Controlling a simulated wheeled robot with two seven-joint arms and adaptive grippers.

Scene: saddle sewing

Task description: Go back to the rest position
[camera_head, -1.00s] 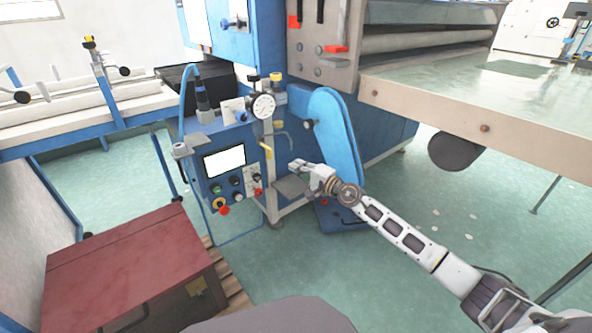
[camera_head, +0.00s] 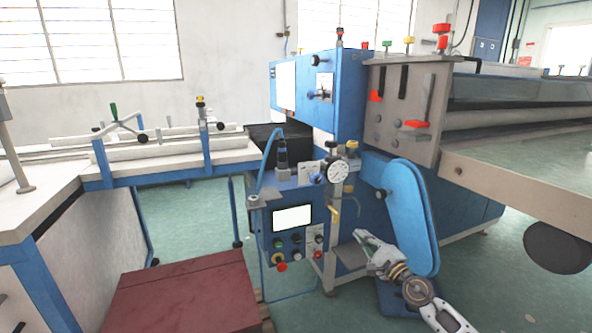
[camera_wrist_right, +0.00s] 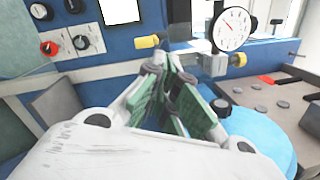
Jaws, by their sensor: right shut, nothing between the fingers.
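My right gripper (camera_head: 368,245) is in the lower right of the head view, in front of the blue sewing machine (camera_head: 330,80). It is shut and empty, beside the small grey plate (camera_head: 351,256) and left of the rounded blue cover (camera_head: 408,215). In the right wrist view the green-padded fingers (camera_wrist_right: 172,95) are together with nothing between them. The control panel (camera_head: 290,240), with its screen, knobs and buttons, is left of the gripper. My left gripper is not in any view.
A white gauge (camera_head: 338,172) stands above the gripper. A dark red box (camera_head: 185,295) is on the floor at lower left. A long table (camera_head: 520,200) extends at right, and a white bench with rails (camera_head: 150,165) is at left. Green floor lies between them.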

